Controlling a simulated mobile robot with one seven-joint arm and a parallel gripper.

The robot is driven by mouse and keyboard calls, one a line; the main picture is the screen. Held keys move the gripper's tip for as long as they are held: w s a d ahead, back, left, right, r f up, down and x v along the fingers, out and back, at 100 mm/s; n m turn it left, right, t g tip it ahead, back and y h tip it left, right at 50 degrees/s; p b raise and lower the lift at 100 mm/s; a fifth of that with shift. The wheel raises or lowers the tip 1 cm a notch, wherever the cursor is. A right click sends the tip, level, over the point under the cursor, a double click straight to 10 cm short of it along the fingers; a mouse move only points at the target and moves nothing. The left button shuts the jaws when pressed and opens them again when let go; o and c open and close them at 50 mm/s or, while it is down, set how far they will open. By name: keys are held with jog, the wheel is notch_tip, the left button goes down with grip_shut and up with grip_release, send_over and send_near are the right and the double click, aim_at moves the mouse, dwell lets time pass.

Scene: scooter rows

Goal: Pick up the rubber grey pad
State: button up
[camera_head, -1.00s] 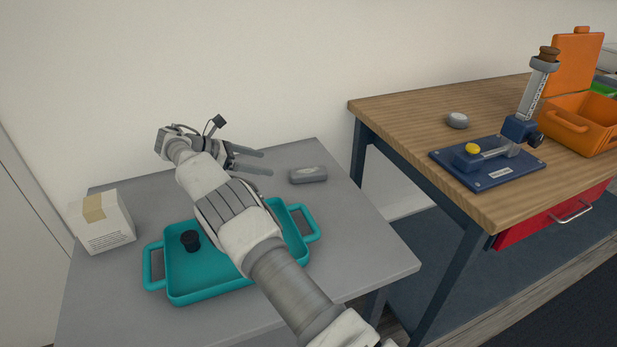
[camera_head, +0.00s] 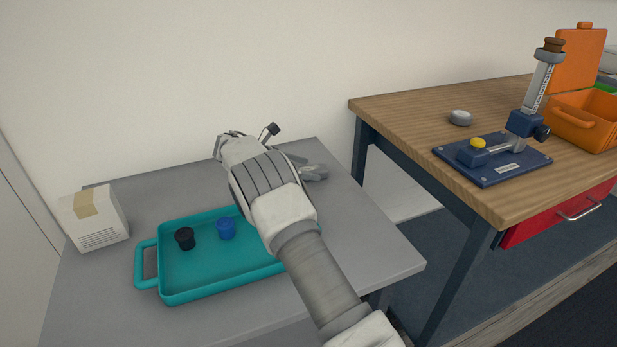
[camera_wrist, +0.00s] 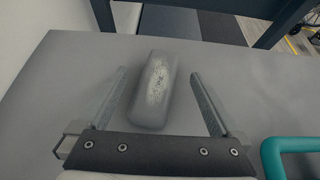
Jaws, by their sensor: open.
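The grey pad (camera_wrist: 153,92) is a rounded, oblong block with a pale worn patch on top. In the wrist view it lies on the grey table between the two fingers of my gripper (camera_wrist: 158,88), nearer the left finger. The fingers are open, with a visible gap on each side of the pad. In the head view my gripper (camera_head: 308,168) is at the far right part of the grey table, and my arm and fingers hide most of the pad.
A teal tray (camera_head: 150,262) with a black knob (camera_head: 185,238) and a blue knob (camera_head: 226,228) sits on the grey table (camera_head: 365,255). A white box (camera_head: 95,222) stands left. The wooden bench (camera_head: 410,112) to the right holds a blue-based device (camera_head: 495,165).

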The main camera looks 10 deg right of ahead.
aim_at(309, 169)
jog(key=shift+x, duration=0.8)
jog(key=shift+a+f, duration=0.1)
grip_shut()
notch_tip(309, 169, up, 4)
jog(key=shift+r+p, duration=0.25)
jog(key=shift+p, duration=0.65)
jog(key=w+d+r+p, duration=0.3)
jog(key=d+r, duration=0.3)
jog(key=d, duration=0.4)
jog(key=shift+w+d+r+p, duration=0.3)
jog(key=shift+w+p, duration=0.05)
jog(key=shift+w, duration=0.5)
